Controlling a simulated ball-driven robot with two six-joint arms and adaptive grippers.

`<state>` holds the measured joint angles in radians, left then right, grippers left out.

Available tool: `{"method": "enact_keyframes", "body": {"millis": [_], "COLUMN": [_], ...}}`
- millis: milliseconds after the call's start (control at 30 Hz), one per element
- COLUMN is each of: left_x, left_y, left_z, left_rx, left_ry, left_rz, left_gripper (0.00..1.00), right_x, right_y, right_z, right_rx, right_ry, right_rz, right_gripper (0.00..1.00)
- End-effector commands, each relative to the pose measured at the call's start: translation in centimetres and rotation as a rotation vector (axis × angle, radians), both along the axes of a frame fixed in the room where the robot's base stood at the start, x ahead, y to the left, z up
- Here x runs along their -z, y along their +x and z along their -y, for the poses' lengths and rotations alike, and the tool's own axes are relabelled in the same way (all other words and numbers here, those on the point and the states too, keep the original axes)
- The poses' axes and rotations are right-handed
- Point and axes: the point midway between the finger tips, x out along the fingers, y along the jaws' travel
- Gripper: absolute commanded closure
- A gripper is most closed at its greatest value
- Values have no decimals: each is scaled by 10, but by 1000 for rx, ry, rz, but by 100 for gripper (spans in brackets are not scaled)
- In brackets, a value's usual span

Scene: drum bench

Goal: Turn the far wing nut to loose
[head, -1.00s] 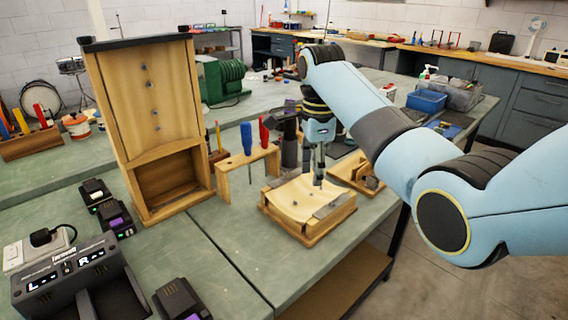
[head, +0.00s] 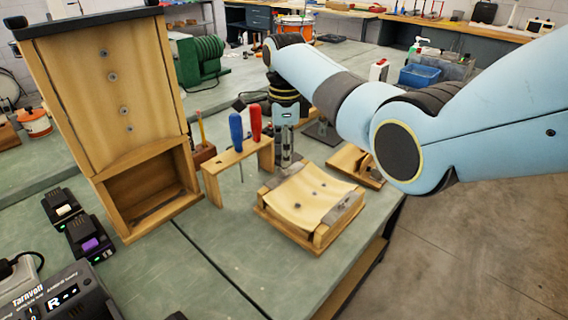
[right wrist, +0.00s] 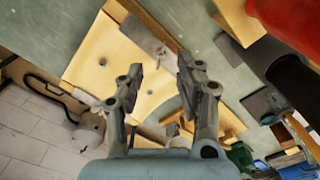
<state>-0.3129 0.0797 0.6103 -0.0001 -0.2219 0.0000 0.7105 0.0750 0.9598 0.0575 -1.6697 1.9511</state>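The wooden cradle (head: 300,203) has a pale curved bed with small dark holes and stands on the bench. A grey metal clamp bar (head: 345,209) lies along its near right end. The far clamp (head: 276,180) is at its far left end, partly hidden; it shows as a grey bar in the right wrist view (right wrist: 148,38). I cannot make out a wing nut's wings clearly or its setting. My right gripper (head: 286,163) points down at the cradle's far edge. Its fingers (right wrist: 161,68) are apart and empty, with the far bar beyond them. My left gripper is not in view.
A wooden stand (head: 238,165) with blue (head: 236,131) and red (head: 255,122) screwdrivers is close to the gripper's left. A tall wooden cabinet (head: 108,90) stands farther left. Another wooden block (head: 352,162) is behind the cradle. Bench in front of the cradle is clear.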

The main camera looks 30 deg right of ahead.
Motion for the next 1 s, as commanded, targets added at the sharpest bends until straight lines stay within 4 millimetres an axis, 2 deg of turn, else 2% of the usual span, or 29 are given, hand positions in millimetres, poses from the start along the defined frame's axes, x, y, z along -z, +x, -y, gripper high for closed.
{"method": "enact_keyframes", "body": {"millis": [100, 233, 400, 600, 867, 1000], "left_x": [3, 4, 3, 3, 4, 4], "left_y": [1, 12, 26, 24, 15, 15], "left_z": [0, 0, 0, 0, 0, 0], "left_rx": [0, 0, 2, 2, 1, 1], "left_ry": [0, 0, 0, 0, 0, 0], "left_rz": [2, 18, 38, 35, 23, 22], "left_gripper": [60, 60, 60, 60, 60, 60], "right_x": [21, 35, 41, 41, 41, 41], "right_y": [0, 0, 0, 0, 0, 0], "right_z": [0, 0, 0, 0, 0, 0], "right_rx": [-1, -1, -1, -1, -1, -1], "right_ry": [0, 0, 0, 0, 0, 0], "right_rz": [-1, -1, 1, 1, 1, 2], "right_gripper": [64, 64, 64, 64, 98, 100]}}
